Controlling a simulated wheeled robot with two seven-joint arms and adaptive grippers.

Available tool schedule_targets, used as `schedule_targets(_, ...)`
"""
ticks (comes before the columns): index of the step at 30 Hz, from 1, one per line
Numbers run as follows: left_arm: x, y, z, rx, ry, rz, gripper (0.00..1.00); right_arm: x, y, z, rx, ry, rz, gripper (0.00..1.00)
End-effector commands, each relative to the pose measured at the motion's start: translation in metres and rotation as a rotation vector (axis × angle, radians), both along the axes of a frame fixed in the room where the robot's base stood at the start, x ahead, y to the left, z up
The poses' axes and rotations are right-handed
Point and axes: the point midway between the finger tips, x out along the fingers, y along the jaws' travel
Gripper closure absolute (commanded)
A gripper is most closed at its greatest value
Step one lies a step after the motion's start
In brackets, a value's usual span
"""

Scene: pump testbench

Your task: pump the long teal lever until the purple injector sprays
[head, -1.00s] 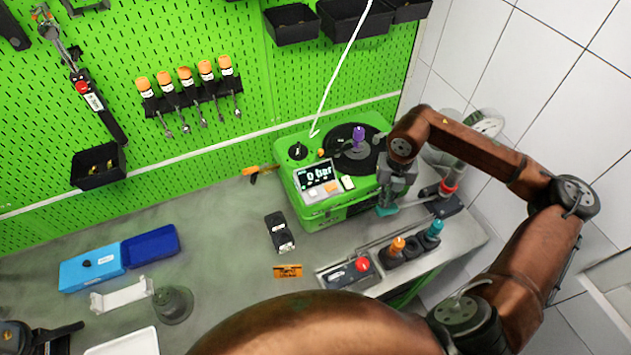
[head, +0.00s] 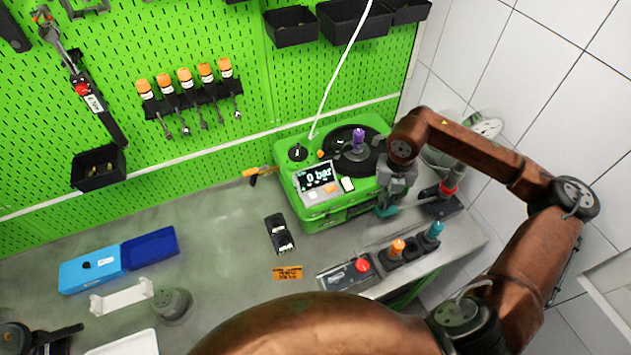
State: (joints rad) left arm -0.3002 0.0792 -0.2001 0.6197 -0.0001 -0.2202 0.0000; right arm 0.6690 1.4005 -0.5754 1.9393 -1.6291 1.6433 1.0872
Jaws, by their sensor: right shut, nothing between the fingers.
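The green pump tester (head: 330,213) stands on the bench against the pegboard. Its display (head: 318,178) reads 0 bar. The purple injector (head: 357,138) stands upright on the black round plate on top, with no spray visible. A teal piece (head: 386,211), seemingly the end of the teal lever, shows at the tester's right front corner; the rest of the lever is hidden. My right gripper (head: 388,204) is shut, pointing down at the teal piece; whether it touches it cannot be told. My left gripper is not in view.
An orange and a teal injector (head: 432,231) stand in black holders at the front right. A control box with a red button (head: 362,265) is beside them. A black block (head: 280,234) lies left of the tester. Blue boxes (head: 92,269) lie at left; the middle bench is fairly clear.

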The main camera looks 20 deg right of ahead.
Motion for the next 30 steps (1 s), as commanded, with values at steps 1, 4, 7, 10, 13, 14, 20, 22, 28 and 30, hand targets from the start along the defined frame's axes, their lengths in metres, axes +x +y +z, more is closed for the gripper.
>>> schedule_targets(1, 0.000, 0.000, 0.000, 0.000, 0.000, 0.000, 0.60, 0.000, 0.000, 0.000, 0.000, 0.000, 0.000, 1.00)
schedule_targets(4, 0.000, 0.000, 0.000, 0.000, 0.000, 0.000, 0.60, 0.000, 0.000, 0.000, 0.000, 0.000, 0.000, 1.00)
schedule_targets(7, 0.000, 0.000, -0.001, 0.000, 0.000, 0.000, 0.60, 0.000, 0.000, -0.001, 0.000, 0.000, 0.000, 1.00)
schedule_targets(10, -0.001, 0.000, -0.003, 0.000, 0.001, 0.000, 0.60, 0.000, 0.000, -0.004, 0.000, 0.000, 0.000, 1.00)
schedule_targets(13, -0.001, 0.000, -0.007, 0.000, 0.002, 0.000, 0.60, 0.000, 0.001, -0.009, 0.000, 0.000, 0.000, 1.00)
schedule_targets(14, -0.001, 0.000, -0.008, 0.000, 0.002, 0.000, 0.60, 0.000, 0.001, -0.011, 0.000, 0.001, 0.000, 1.00)
schedule_targets(20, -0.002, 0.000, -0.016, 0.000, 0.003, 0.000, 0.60, 0.000, 0.002, -0.021, 0.000, 0.001, 0.000, 1.00)
schedule_targets(22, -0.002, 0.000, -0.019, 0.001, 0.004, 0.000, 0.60, 0.000, 0.003, -0.025, 0.000, 0.001, 0.000, 1.00)
schedule_targets(28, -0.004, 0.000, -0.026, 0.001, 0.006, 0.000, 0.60, 0.000, 0.004, -0.036, 0.000, 0.001, 0.000, 1.00)
schedule_targets(30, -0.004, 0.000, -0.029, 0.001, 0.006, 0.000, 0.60, -0.001, 0.004, -0.039, 0.000, 0.001, -0.001, 1.00)
